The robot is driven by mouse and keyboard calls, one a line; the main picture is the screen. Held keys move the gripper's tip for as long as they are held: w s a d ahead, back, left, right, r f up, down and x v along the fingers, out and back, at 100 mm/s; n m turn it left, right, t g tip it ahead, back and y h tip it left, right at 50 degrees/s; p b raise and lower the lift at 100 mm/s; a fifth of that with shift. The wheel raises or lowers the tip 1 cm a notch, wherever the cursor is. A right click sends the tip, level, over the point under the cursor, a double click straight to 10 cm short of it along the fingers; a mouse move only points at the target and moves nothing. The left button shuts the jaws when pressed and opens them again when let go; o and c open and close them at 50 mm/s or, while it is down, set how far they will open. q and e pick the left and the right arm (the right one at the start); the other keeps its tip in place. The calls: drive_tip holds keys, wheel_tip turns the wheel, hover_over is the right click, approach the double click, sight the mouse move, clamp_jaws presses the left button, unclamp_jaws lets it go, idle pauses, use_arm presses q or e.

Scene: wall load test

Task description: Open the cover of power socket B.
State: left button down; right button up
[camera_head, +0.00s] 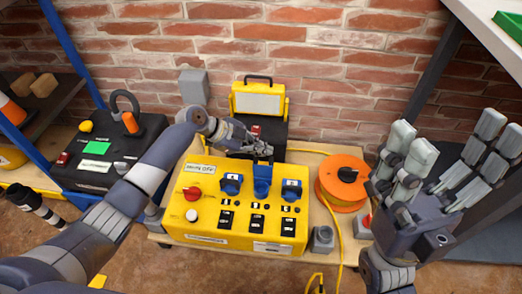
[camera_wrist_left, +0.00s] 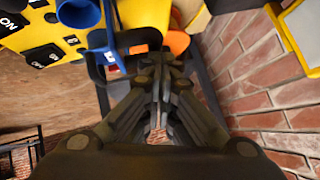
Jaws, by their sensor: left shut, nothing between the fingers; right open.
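The yellow power box (camera_head: 195,218) stands on the bench with three blue sockets in a row along its top. The left socket (camera_head: 231,183) and right socket (camera_head: 291,189) look covered. The middle socket (camera_head: 262,180) has a blue part standing up taller than its neighbours, like a raised cover; its letter is unreadable. My left gripper (camera_head: 262,150) is shut and empty just behind the middle socket. In the left wrist view its fingers (camera_wrist_left: 158,85) are together, with blue socket parts (camera_wrist_left: 98,40) beyond, apart from them. My right gripper (camera_head: 440,175) is open and empty at the right.
An orange cable reel (camera_head: 342,182) stands right of the box. A black case with a green label (camera_head: 97,148) is at the left. A yellow-framed work light (camera_head: 258,103) stands behind, near the brick wall (camera_head: 340,75). A yellow cable (camera_head: 338,240) hangs at the front.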

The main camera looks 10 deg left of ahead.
use_arm(q)
drive_tip(key=shift+r, duration=0.1)
idle(0.3)
drive_tip(key=shift+r+p, duration=0.55)
drive_tip(key=shift+r, duration=0.3)
